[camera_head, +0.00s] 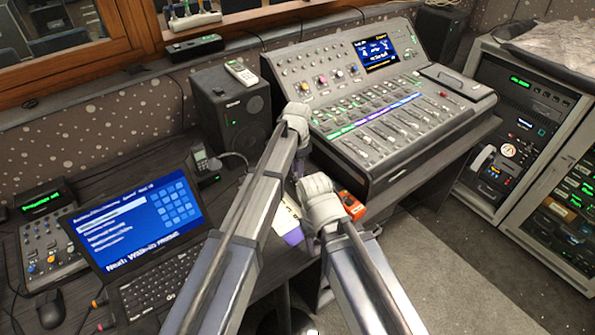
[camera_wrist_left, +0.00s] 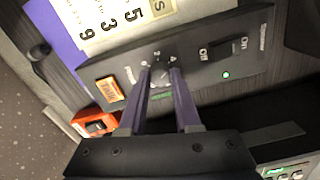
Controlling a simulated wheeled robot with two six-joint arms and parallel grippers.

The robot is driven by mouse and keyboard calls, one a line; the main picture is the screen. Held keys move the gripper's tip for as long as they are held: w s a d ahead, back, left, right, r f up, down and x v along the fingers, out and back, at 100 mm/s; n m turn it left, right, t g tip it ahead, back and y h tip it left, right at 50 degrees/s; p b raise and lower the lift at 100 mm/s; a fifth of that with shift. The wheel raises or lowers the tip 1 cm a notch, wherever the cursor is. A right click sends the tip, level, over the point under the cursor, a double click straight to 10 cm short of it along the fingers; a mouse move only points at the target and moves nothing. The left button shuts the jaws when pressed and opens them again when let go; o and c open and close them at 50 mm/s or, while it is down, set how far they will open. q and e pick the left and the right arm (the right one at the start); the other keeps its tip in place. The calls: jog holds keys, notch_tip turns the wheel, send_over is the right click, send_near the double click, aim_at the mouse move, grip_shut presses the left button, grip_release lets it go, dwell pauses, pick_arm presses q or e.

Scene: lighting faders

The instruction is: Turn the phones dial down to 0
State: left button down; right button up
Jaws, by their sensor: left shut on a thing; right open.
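In the left wrist view a small dark dial (camera_wrist_left: 160,74) sits on a grey panel (camera_wrist_left: 215,75), with pale marks around it. Its label and pointer are too small to read. My left gripper (camera_wrist_left: 160,78) is shut on this dial, one finger on each side. In the head view my left gripper (camera_head: 299,125) is beyond and above my right gripper (camera_head: 320,192), and its fingers are mostly hidden. The dial is hidden in the head view. My right gripper holds nothing that I can see; its fingertips are hidden.
An orange TALK button (camera_wrist_left: 109,88) and an on/off switch (camera_wrist_left: 220,49) flank the dial. A paper with numbers (camera_wrist_left: 110,20) and a red-orange object (camera_wrist_left: 95,124) lie close by. The mixing console (camera_head: 400,120), speaker (camera_head: 230,110) and laptop (camera_head: 135,225) stand around the arms.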

pick_arm(q)
jog(key=n, duration=0.4)
jog(key=shift+n, duration=0.3)
jog(key=n, duration=1.1)
jog(key=shift+n, duration=2.5)
jog(key=c, duration=0.6)
grip_release()
jog(key=shift+r, duration=0.15)
